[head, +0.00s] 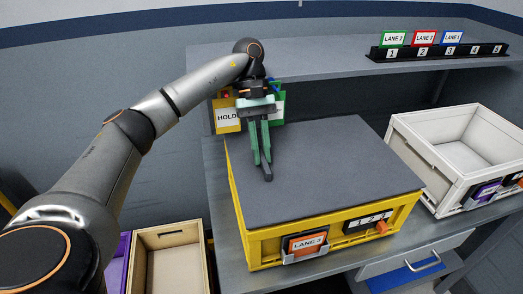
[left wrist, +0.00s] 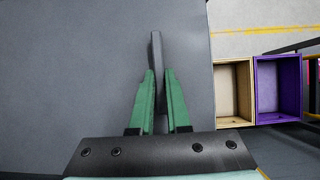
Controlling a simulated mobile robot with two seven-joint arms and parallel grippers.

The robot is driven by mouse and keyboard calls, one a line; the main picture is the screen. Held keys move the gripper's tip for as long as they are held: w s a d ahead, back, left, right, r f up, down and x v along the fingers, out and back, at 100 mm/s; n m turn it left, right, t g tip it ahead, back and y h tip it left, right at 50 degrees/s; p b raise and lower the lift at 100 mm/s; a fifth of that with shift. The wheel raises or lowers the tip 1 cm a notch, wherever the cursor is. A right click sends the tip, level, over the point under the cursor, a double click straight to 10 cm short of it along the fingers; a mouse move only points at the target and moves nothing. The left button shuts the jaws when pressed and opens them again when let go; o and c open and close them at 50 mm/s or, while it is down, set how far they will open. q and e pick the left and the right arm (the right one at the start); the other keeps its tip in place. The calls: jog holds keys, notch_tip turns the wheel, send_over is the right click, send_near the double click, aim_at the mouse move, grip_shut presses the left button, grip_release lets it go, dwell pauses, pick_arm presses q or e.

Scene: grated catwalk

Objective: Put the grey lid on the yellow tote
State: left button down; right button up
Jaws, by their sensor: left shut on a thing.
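The yellow tote (head: 307,243) stands on a grey metal workbench, with an orange LANE 3 card and a number strip on its front. The flat grey lid (head: 325,165) covers the tote's top; in the head view its edges lie along the tote's rim. My left gripper (head: 264,165) comes down from above near the lid's left side. Its green fingers are shut on the lid's dark upright handle (head: 268,174). The left wrist view shows the handle (left wrist: 157,60) between the fingers and the lid (left wrist: 80,70) below. My right gripper is not in view.
A white empty tote (head: 440,165) stands to the right on the bench. A tan wooden bin (head: 172,262) and a purple bin (head: 116,265) are low at the left. A shelf (head: 330,60) with lane cards runs behind. A yellow HOLD holder (head: 228,117) hangs behind the gripper.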

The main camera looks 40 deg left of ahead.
pick_arm(q)
jog(key=shift+f+b, duration=0.45)
jog(key=shift+f, duration=0.05)
dwell(0.7)
dwell(0.3)
jog(key=shift+c, duration=2)
grip_release()
jog(key=shift+f, duration=0.1)
notch_tip(320, 180, up, 5)
jog(key=p, duration=0.4)
jog(key=shift+f, duration=0.15)
jog(key=shift+r, duration=1.2)
